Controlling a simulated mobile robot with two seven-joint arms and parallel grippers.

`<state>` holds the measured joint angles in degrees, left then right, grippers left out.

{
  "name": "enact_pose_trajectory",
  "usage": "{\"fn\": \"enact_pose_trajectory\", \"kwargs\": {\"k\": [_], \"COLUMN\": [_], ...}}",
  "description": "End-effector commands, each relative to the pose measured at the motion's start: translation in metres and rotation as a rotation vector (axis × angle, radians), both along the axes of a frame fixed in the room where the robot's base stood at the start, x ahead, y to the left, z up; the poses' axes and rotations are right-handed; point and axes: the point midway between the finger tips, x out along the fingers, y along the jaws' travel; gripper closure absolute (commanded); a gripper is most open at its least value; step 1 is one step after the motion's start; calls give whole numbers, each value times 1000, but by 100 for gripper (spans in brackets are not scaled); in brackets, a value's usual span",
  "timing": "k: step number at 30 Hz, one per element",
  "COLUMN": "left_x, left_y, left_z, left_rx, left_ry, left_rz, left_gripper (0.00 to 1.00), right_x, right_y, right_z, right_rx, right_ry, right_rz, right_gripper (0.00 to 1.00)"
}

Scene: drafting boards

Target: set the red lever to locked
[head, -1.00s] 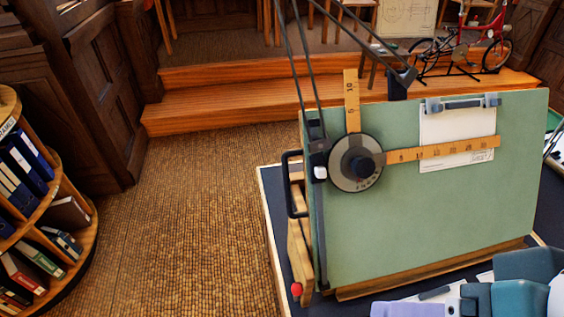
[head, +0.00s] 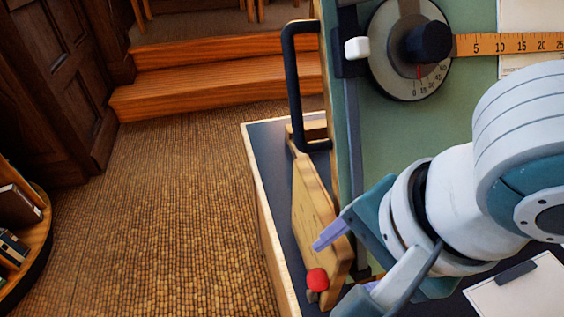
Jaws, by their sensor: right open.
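The red lever shows as a round red knob (head: 317,279) at the lower front end of a wooden side plate (head: 318,220), beside the green drafting board (head: 378,140). Its shaft is mostly hidden, and I cannot read any locked mark. My right gripper (head: 338,262) comes in from the right with its jaws open. One lilac-tipped finger is just above and right of the knob, in front of the wooden plate. The other finger is lower right, partly cut off by the frame. Nothing is between the fingers, and I see no clear contact with the knob. My left gripper is out of view.
A black handle (head: 292,85) sticks out at the board's left edge. The drafting head dial (head: 408,50) and ruler (head: 510,43) are above my right arm. A clipboard (head: 520,290) lies at lower right. The carpeted floor (head: 170,210) on the left is clear.

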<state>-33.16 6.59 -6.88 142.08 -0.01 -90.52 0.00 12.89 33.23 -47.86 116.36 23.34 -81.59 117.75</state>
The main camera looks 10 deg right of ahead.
Motion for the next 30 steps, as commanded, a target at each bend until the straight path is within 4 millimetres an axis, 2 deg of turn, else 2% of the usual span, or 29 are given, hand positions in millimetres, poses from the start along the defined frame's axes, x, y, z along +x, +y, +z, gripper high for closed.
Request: {"fn": "enact_pose_trajectory", "kwargs": {"k": [6,12,18,25,30], "left_x": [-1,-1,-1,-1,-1], "left_y": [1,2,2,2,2], "left_z": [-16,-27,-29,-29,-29], "left_rx": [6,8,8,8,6], "left_ry": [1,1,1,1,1], "left_rz": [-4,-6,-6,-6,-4], "left_gripper": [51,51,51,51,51], "right_x": [11,21,24,24,24], "right_y": [6,10,12,12,12], "right_z": [-43,-71,-81,-81,-81], "right_rx": [-2,-2,-2,-1,-1], "right_ry": [1,-1,-1,-1,-1], "right_rz": [2,3,3,4,4], "right_gripper": [32,32,32,32,51]}}
